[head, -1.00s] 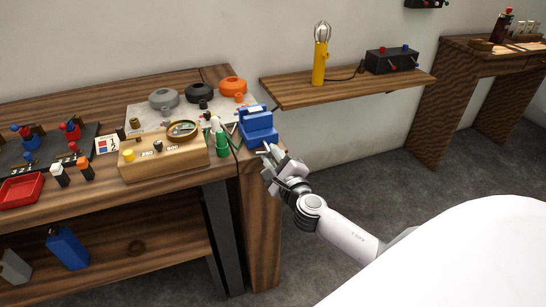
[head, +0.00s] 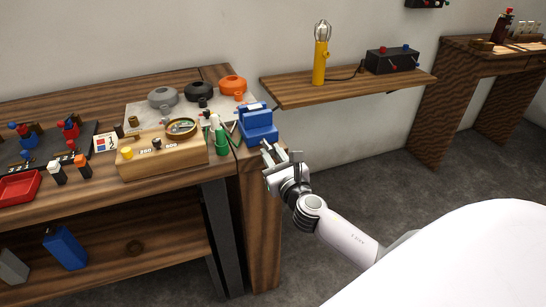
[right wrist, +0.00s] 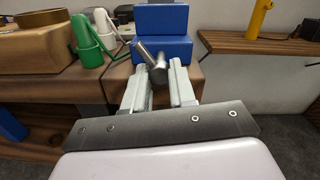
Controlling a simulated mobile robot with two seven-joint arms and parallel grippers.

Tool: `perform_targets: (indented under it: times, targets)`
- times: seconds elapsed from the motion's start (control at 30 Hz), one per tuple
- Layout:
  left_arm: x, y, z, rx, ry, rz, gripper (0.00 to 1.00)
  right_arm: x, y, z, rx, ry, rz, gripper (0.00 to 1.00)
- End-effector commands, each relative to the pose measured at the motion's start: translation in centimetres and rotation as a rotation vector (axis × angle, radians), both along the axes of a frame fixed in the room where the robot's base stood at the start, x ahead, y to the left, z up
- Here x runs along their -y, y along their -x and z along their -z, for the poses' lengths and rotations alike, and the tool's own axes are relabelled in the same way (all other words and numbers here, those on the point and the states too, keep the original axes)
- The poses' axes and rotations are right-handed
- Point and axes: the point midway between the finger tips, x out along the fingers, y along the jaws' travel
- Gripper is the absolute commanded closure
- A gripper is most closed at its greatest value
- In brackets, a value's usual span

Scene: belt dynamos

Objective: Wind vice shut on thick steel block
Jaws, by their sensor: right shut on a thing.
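The blue vice (head: 258,127) stands at the right end of the wooden workbench; it also shows at the top of the right wrist view (right wrist: 162,48). Its grey metal handle (right wrist: 151,60) sticks out toward me and its bar lies tilted. My right gripper (head: 268,154) is at the vice's front, and in the right wrist view its two fingers (right wrist: 158,84) are closed about the handle. A steel block between the jaws cannot be made out clearly. My left gripper is not in view.
A wooden block with a magnifier (head: 165,155) and a green holder (head: 222,138) stand left of the vice. Grey, black and orange round parts (head: 233,86) lie behind. A wall shelf (head: 350,87) holds a yellow lamp (head: 320,62). Right of the bench is open floor.

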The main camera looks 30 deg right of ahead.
Motion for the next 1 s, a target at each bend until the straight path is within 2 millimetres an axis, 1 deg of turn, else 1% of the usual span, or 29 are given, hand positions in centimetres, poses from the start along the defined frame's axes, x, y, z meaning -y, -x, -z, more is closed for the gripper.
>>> perform_targets:
  times: [0.4,0.6,0.8,1.0]
  targets:
    - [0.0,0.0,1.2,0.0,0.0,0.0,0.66,-0.1,0.0,0.3,0.09,-0.387,0.001,1.0]
    - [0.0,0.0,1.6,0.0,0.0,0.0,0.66,-0.1,0.0,0.2,0.129,-0.549,0.001,1.0]
    - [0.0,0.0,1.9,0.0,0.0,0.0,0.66,-0.1,0.0,0.2,0.16,-0.673,-0.001,1.0]
    - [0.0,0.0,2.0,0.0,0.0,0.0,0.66,-0.1,0.0,0.2,0.178,-0.752,0.0,1.0]
